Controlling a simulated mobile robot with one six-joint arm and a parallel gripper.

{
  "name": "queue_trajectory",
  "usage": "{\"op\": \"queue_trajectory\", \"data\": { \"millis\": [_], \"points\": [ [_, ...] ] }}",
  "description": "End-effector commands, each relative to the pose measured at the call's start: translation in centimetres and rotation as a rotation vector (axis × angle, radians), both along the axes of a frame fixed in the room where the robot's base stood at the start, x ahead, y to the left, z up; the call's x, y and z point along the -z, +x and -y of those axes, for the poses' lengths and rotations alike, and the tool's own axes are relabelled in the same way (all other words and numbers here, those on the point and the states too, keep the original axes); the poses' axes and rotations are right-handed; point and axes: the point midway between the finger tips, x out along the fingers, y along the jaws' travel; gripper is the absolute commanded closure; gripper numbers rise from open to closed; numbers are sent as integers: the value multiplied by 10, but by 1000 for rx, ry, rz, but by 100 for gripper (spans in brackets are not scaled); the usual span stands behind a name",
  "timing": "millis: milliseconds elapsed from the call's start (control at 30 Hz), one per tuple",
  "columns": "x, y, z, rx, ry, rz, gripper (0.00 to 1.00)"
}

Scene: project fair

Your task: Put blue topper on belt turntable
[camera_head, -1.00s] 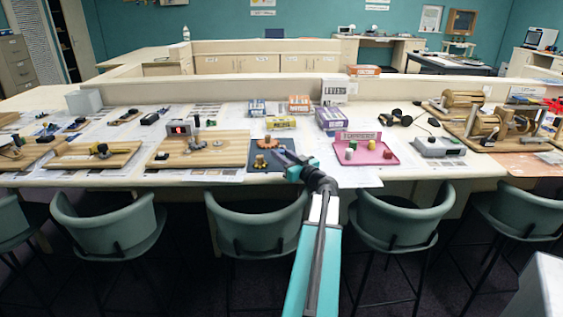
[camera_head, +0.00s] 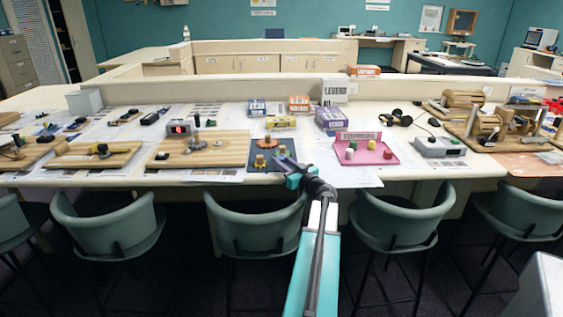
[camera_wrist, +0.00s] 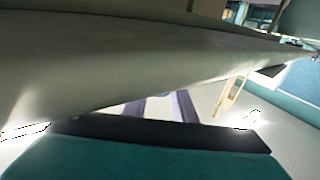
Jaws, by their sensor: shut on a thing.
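My gripper (camera_head: 279,154) reaches over the dark mat (camera_head: 262,165) on the long table. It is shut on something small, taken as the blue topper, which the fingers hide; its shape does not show. A brass-coloured piece (camera_head: 260,161) and an orange disc (camera_head: 267,143) are on the mat, left of the gripper. I cannot tell for certain which part is the belt turntable. The wrist view shows a dark finger edge (camera_wrist: 160,134) and large blurred surfaces.
A pink tray (camera_head: 385,157) with white, green and red toppers stands right of the gripper. Small boxes (camera_head: 331,118) stand behind the mat. Headphones (camera_head: 397,116) and a grey device (camera_head: 440,147) lie farther right. Green chairs (camera_head: 257,225) line the table's front.

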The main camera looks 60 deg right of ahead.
Motion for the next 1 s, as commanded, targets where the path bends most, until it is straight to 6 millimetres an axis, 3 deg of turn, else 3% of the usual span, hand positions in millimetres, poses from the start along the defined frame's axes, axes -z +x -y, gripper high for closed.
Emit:
{"op": "queue_trajectory", "data": {
  "millis": [667,700,767,1000],
  "points": [
    [17,-1,-1,0,10,-3,100],
    [18,-1,-1,1,10,-4,69],
    [18,-1,-1,1,10,-4,59],
    [19,-1,-1,1,10,-6,57]
  ]
}}
